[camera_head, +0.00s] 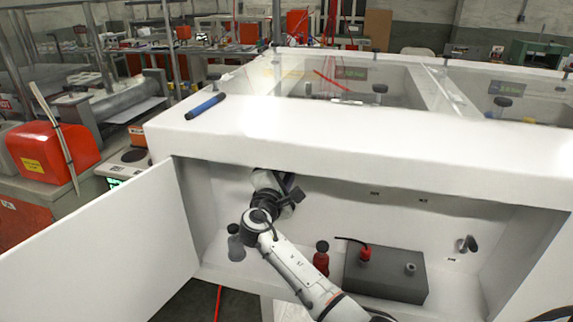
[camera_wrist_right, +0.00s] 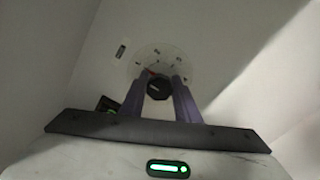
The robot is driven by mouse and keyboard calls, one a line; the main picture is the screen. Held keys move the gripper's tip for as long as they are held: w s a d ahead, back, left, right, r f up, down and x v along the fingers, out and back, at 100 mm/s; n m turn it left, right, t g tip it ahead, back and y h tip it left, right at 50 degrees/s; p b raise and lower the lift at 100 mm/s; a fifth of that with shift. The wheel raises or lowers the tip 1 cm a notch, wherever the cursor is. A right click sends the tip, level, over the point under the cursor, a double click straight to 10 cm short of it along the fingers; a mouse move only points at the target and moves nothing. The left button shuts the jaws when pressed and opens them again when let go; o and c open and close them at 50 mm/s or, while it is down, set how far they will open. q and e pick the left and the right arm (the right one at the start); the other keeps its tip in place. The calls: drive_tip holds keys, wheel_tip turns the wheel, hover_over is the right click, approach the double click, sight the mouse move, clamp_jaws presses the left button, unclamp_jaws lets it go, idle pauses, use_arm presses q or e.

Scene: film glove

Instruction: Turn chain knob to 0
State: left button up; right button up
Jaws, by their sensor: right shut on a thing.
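The chain knob (camera_wrist_right: 158,88) is a dark, many-sided knob on a pale round dial (camera_wrist_right: 150,62) with small marks, fixed to the white cabinet wall. A small red mark shows at its upper left edge; the dial characters are too blurred to read. My right gripper (camera_wrist_right: 159,80) is around the knob, its two purple-grey fingers shut on its sides. In the head view my right gripper (camera_head: 288,190) is inside the white cabinet (camera_head: 360,142), at the upper left of the back wall, and hides the knob. My left gripper is not in view.
The cabinet's white door (camera_head: 100,240) stands open at the left. Inside are a dark grey box (camera_head: 385,285) with a red plug (camera_head: 365,253), a red bottle (camera_head: 321,260) and a grey fitting (camera_head: 467,243) on the right. A blue cylinder (camera_head: 205,105) lies on top.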

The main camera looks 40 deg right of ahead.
drive_tip(key=shift+f, duration=0.1)
idle(0.3)
drive_tip(key=o, duration=1)
drive_tip(key=shift+o, duration=0.2)
drive_tip(key=shift+a, duration=0.1)
drive_tip(key=b+v, duration=0.1)
drive_tip(key=v, duration=0.9)
drive_tip(key=shift+s, duration=0.2)
